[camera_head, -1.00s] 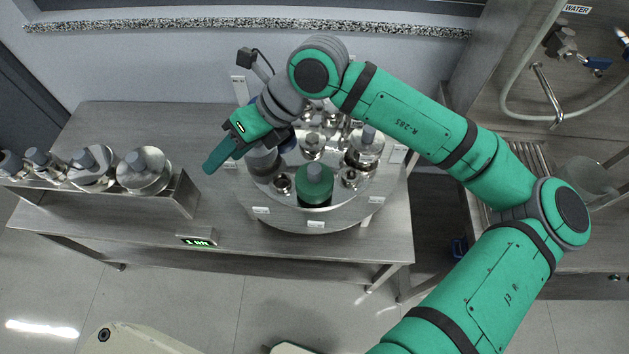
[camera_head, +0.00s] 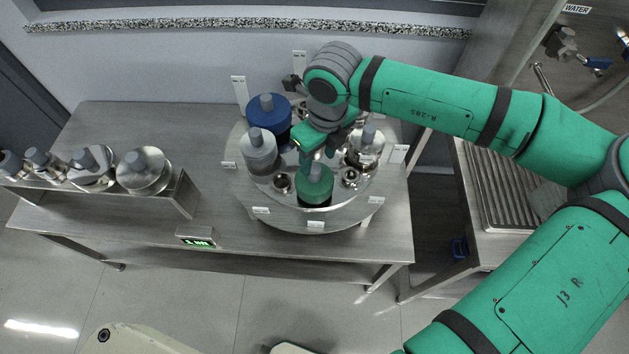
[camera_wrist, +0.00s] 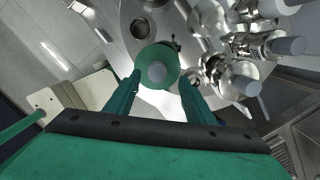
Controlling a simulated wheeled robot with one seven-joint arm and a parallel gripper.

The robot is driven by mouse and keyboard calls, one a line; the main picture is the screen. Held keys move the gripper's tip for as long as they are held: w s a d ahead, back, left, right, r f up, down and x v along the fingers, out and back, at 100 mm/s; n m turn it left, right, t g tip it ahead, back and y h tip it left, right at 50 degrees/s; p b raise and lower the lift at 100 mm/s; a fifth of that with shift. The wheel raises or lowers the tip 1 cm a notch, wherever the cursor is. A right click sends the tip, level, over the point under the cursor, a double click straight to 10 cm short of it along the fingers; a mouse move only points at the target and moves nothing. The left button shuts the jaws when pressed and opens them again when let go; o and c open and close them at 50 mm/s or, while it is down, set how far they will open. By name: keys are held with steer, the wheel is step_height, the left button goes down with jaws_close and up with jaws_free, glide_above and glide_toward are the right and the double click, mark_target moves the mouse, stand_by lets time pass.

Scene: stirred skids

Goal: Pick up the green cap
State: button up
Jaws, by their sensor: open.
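The green cap (camera_head: 314,184) sits upright at the front of a round metal carousel (camera_head: 290,208), with a grey knob on top. In the wrist view the green cap (camera_wrist: 157,68) lies ahead of my gripper (camera_wrist: 157,85), in line with the space between the two green fingers. My gripper (camera_head: 309,158) is open and just behind and above the cap in the head view. Whether the fingers touch the cap cannot be told. The gripper and wrist hide the middle of the carousel.
A blue cap (camera_head: 269,112) and a grey cap (camera_head: 259,150) stand on the carousel's left, metal fittings (camera_head: 364,148) on its right. White label tabs ring the edge. A rack (camera_head: 186,196) with several steel parts stands left. Bare tabletop (camera_head: 190,135) lies between.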

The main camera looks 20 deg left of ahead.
mark_target(315, 168)
steer(key=shift+a+f, duration=0.25)
steer(key=shift+f, duration=1.15)
steer(key=shift+a+f, duration=0.2)
steer(key=shift+f, duration=1.15)
jaws_close()
